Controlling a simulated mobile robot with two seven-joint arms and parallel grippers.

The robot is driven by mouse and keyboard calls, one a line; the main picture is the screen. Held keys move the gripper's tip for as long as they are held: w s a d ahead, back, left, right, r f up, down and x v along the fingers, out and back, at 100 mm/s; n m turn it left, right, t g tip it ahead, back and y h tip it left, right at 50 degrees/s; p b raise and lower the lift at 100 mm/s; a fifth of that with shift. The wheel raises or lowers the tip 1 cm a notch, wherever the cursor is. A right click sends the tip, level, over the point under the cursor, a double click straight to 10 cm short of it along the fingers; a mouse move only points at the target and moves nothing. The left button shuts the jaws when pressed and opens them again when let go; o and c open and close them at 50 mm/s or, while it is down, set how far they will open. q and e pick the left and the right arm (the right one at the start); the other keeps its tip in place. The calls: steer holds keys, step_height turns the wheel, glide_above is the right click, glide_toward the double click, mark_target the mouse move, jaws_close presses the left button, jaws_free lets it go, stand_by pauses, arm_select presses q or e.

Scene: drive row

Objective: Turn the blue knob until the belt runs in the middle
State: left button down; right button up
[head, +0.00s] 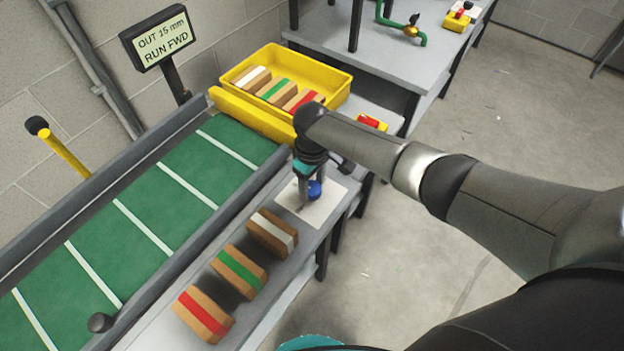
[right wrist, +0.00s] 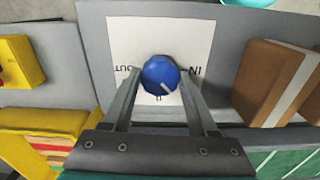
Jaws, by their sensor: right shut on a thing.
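The blue knob (head: 315,189) sits on a white plate (head: 292,206) on the bench beside the belt. My right gripper (head: 307,186) points down over it. In the right wrist view its two fingers stand on either side of the blue knob (right wrist: 160,75), shut on it. A white pointer mark on the knob points to the lower right there. The plate letters OUT and IN show upside down, left and right of the knob. The green belt (head: 140,222) has white cross lines and lies between grey rails. The display (head: 158,38) reads "OUT 15 mm RUN FWD". My left gripper is not seen.
Cartons with red (head: 204,314), green (head: 239,271) and white (head: 272,233) stripes stand on the bench between belt and edge. A yellow crate (head: 335,92) with several cartons stands at the belt's far end. A red button box (head: 371,123) is near it. Floor is clear at right.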

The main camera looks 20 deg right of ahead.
mark_target(312, 188)
steer(key=shift+n+p, duration=0.3)
steer(key=shift+n, duration=0.7)
steer(key=o, duration=1.4)
steer(key=shift+c, duration=0.2)
steer(key=shift+r, duration=0.1)
step_height(312, 188, up, 15)
steer(key=p, duration=0.3)
